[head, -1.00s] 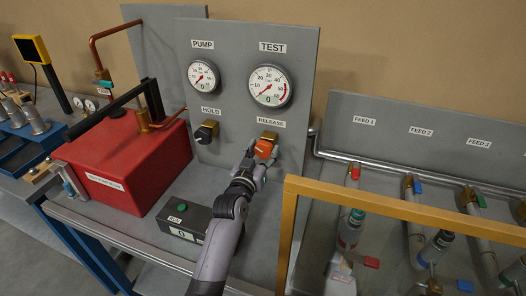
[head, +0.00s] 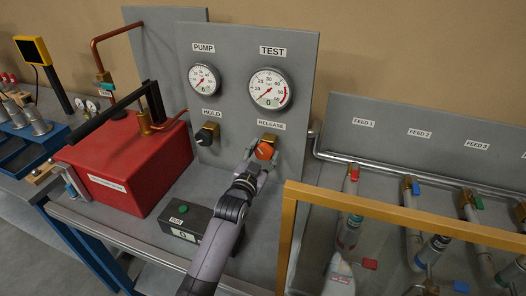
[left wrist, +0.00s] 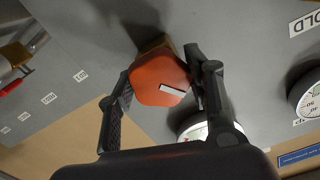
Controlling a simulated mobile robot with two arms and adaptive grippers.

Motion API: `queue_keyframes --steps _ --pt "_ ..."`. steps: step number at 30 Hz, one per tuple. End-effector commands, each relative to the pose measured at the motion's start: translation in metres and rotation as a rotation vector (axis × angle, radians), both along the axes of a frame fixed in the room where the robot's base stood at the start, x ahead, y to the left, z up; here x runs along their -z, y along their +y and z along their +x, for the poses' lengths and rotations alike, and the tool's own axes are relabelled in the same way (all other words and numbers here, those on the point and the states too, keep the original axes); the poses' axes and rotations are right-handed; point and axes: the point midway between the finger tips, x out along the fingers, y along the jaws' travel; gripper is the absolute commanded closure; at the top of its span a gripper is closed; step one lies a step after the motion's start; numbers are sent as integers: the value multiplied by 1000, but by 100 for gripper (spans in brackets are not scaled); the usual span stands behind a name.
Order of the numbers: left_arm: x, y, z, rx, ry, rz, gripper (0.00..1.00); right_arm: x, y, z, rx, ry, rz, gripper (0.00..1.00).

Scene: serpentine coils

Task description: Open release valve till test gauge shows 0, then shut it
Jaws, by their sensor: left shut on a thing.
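The release valve has an orange knob (head: 265,150) on a brass body, low on the grey panel under the RELEASE label. My left gripper (head: 263,157) is shut on this knob, with one finger on each side. In the left wrist view the orange knob (left wrist: 157,80) with its pale pointer mark sits between the two fingers. The round white test gauge (head: 269,89) is above it; its red needle points to the lower left, and a green 0 shows low on the dial. My right gripper is not in view.
The pump gauge (head: 204,79) and the black hold knob (head: 206,136) are to the left on the panel. A red tank (head: 125,170) and a RUN box (head: 187,220) with a green button stand on the bench. A yellow frame (head: 385,208) and feed pipes are at right.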

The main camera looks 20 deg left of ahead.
Motion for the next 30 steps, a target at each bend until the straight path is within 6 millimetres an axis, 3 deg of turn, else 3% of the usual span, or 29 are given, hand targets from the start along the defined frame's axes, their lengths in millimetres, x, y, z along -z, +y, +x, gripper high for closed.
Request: queue_keyframes --steps 15,30 --pt "-1 0 0 0 -16 453 81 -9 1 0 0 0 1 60" --pt "0 0 0 0 -22 646 81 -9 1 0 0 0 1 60"
